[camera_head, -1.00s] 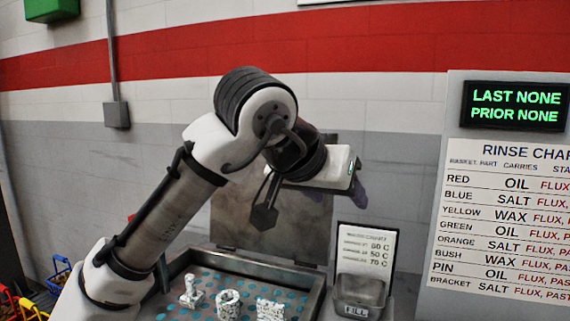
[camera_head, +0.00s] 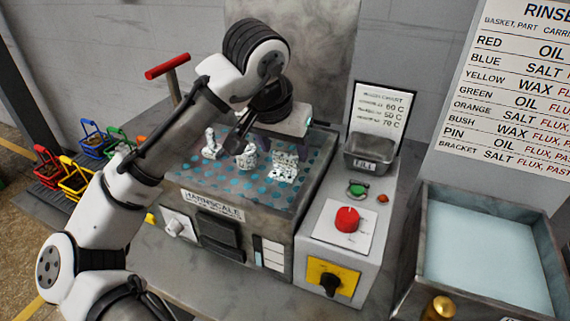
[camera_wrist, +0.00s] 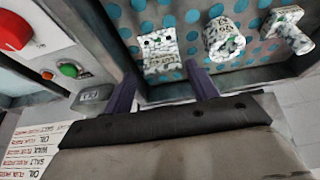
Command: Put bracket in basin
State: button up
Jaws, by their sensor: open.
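The bracket (camera_head: 284,167), a white part with dark speckles, sits on the dotted bed of the open furnace (camera_head: 265,212). In the wrist view the bracket (camera_wrist: 159,52) shows as a flat plate with two holes and marked lettering. My gripper (camera_wrist: 161,84) is open and empty; its two purple fingers point toward the bracket, with the bracket roughly between them in the picture. The remaining gap is hard to judge. In the head view my gripper is above the bed and its fingertips are not clear. The basin (camera_head: 540,300), holding pale blue liquid, stands at the right.
A ring-shaped bush (camera_head: 246,158) and a pin (camera_head: 211,145) stand left of the bracket. A small metal cup (camera_head: 371,154), a sign (camera_head: 383,110) and a red knob (camera_head: 347,219) are between furnace and basin. Coloured baskets (camera_head: 75,180) are at left. A brass knob (camera_head: 439,308) is before the basin.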

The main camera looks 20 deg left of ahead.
aim_at(285, 156)
jog(key=shift+p+x, duration=0.65)
jog(key=shift+x, duration=1.7)
jog(key=shift+a, duration=0.15)
jog(key=c, duration=1)
notch_tip(285, 156, up, 20)
jog(key=b, duration=0.1)
jog(key=shift+b, duration=0.35)
